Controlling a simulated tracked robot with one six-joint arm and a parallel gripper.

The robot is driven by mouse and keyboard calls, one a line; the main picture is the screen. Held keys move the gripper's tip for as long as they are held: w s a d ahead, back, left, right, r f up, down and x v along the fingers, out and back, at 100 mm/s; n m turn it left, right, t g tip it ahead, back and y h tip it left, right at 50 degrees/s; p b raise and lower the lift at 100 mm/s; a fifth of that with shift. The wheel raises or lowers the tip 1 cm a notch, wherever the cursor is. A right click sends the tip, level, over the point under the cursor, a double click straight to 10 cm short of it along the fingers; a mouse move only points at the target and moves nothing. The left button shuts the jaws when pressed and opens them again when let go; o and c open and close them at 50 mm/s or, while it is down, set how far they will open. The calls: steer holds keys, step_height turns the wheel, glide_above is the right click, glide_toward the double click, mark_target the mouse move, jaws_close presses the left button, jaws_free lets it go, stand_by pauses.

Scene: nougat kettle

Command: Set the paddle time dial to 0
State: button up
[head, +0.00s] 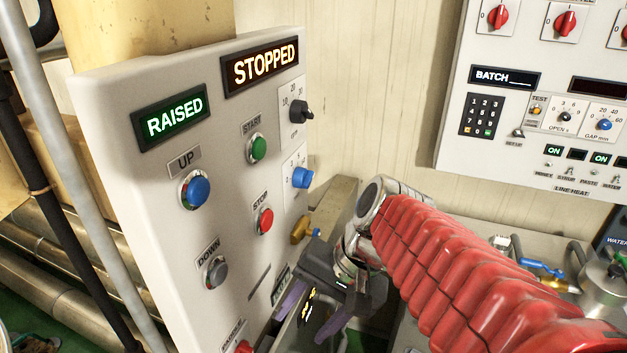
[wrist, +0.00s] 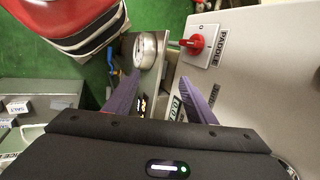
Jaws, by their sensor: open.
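The light panel (head: 205,300) carries a black knob (head: 301,111) on a plate marked 10, 20, 30, and a blue knob (head: 302,177) below it. Which one is the paddle time dial cannot be told, since their labels are unreadable; the black knob's pointer extends right. My gripper (head: 311,313) is low beside the panel's right lower edge, below both knobs and apart from them. Its purple fingers are open and empty, also in the wrist view (wrist: 160,102). There, a red switch (wrist: 193,43) labelled PADDLE sits ahead and right of the fingers. Neither knob shows there.
The panel also has the green START button (head: 258,148), red STOP button (head: 264,220), blue UP button (head: 194,190) and DOWN button (head: 216,272). Displays read STOPPED (head: 261,69) and RAISED (head: 171,117). Another control panel (head: 450,150) hangs at the right.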

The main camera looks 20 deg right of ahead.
steer(key=w+d+r+m+y, duration=0.2)
steer(key=w+m+y, duration=0.1)
steer(key=m, duration=0.1)
steer(key=m+t+y, duration=0.5)
steer(key=m+t, duration=0.5)
glide_toward(304, 178)
steer(key=s+d+f, duration=0.1)
steer(key=s+d, duration=0.3)
steer(key=d, duration=0.1)
steer(key=shift+w+f, duration=0.1)
steer(key=shift+w, duration=0.05)
steer(key=x, duration=1.4)
steer(key=shift+c, duration=0.5)
